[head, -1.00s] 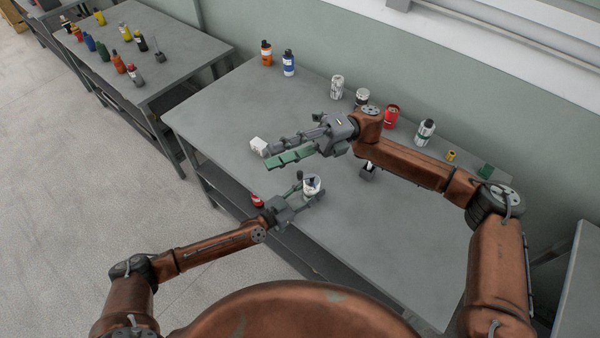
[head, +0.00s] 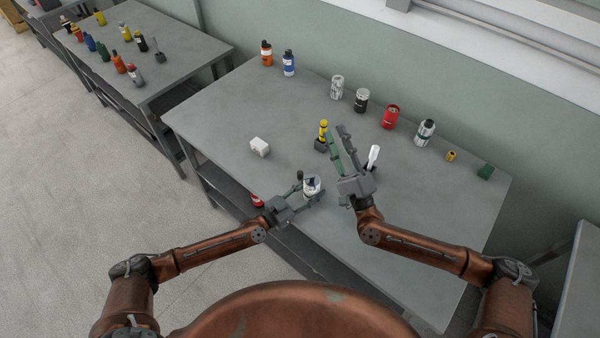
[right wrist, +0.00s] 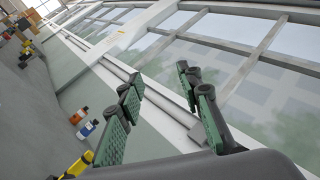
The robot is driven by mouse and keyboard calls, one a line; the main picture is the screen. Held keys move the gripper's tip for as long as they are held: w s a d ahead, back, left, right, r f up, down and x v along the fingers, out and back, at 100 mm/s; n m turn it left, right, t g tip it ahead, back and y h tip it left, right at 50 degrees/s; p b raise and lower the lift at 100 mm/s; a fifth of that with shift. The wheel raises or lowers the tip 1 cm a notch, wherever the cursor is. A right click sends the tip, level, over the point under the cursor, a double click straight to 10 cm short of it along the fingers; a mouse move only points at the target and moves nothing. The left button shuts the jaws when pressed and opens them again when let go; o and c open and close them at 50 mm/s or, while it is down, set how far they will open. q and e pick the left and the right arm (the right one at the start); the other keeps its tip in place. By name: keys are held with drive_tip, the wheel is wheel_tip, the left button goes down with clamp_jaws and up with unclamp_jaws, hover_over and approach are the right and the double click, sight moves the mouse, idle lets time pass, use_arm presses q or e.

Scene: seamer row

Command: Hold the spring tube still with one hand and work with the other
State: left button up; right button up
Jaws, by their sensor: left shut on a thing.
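A white, open-topped tube (head: 312,183) with something dark in its mouth, which I take for the spring tube, stands near the front edge of the table in the head view. My left gripper (head: 308,189) is shut on it, a finger on each side. My right gripper (head: 339,142) is above the table, behind and to the right of the tube, with its fingers pointing away from me. In the right wrist view its green-padded fingers (right wrist: 165,110) are spread apart with nothing between them.
A yellow tool (head: 323,129) and a white tool (head: 373,155) stand in dark holders on either side of my right gripper. A white box (head: 260,147) is to the left. A red item (head: 257,200) is by the front edge. Several cans, including a red one (head: 390,116), line the back.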

drive_tip(key=s+a+f+m+g+h, duration=0.1)
drive_tip(key=s+f+m+g+h, duration=0.3)
drive_tip(key=f+m, duration=0.55)
drive_tip(key=m+g+y, duration=0.1)
drive_tip(key=m+g, duration=0.1)
drive_tip(key=m, duration=0.3)
approach(302, 175)
drive_tip(key=shift+n, duration=0.25)
drive_tip(key=x, duration=1.1)
drive_tip(key=shift+a, duration=0.1)
drive_tip(key=shift+c, duration=0.6)
clamp_jaws()
